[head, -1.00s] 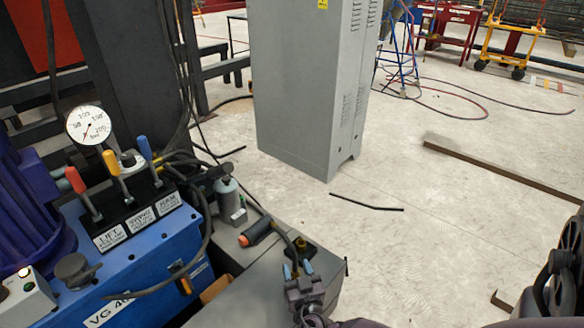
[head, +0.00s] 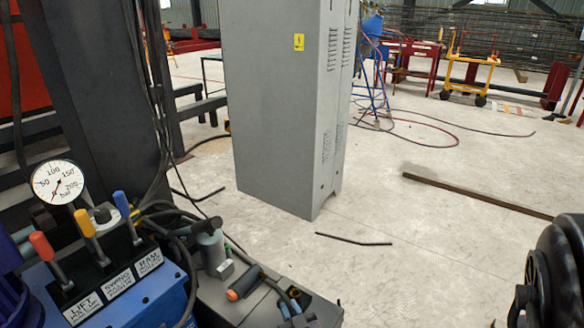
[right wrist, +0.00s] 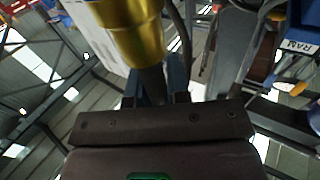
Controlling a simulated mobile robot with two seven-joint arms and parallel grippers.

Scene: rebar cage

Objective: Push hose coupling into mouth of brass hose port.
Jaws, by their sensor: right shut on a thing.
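My right gripper (head: 291,309) shows only by its blue fingertips at the bottom edge of the head view, by the grey box. In the right wrist view my right gripper (right wrist: 155,90) is shut on a dark, narrow piece, which I take as the hose coupling (right wrist: 153,84). A large brass cylinder, which looks like the brass hose port (right wrist: 132,32), is just beyond it. The two overlap there; I cannot tell whether the coupling is inside the mouth. In the head view the port (head: 293,292) is small and dark, close to the fingertips. My left gripper is not in view.
A blue power unit with levers (head: 97,290) and a pressure gauge (head: 57,182) stands at left.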

